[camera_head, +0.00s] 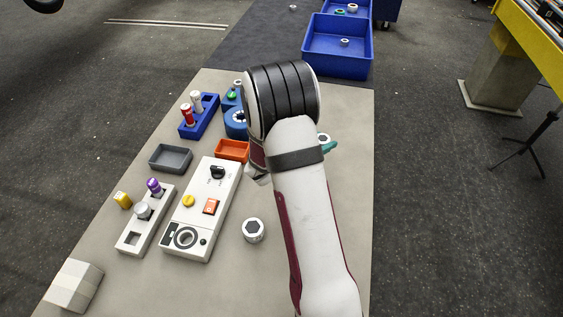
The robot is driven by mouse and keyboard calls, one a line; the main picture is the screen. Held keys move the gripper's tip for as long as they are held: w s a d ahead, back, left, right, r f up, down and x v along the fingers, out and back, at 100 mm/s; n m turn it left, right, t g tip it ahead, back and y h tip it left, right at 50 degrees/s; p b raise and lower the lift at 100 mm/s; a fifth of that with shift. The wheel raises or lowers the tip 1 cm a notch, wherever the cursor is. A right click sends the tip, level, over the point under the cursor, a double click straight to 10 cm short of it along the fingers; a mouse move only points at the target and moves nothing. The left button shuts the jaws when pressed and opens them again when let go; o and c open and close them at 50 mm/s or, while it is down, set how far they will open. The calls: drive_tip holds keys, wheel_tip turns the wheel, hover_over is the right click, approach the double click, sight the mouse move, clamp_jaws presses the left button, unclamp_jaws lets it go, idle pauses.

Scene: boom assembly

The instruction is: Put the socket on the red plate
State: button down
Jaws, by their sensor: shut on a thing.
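My gripper (258,175) shows only in small part, low behind the wrist of my arm, just right of and in front of a small orange-red tray (232,150). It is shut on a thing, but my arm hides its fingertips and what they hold. The orange-red tray is the only plate-like red thing I see; its visible floor looks empty. A white round piece with a dark six-sided hole (253,230), like a socket, stands on the table in front, apart from my gripper. I cannot tell whether it is the socket of the task.
A white control panel (207,212), a grey tray (171,158), a white holder (133,232) and a blue rack (206,120) fill the left side. A teal part (329,147) lies right of my wrist. Blue bins (338,62) stand behind. The right front table is partly hidden.

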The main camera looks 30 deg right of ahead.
drive_tip(key=w+a+f, duration=0.2)
drive_tip(key=w, duration=0.1)
drive_tip(key=w+a+f, duration=0.2)
drive_tip(key=w, duration=0.1)
drive_tip(key=w+a+f, duration=0.2)
drive_tip(key=w, duration=0.1)
drive_tip(key=shift+f, duration=0.25)
drive_tip(key=shift+w+a+f, duration=0.1)
drive_tip(key=shift+f, duration=1)
drive_tip(key=shift+w+f, duration=0.1)
drive_tip(key=shift+f, duration=0.95)
drive_tip(key=shift+f, duration=0.1)
drive_tip(key=shift+c, duration=1.8)
unclamp_jaws()
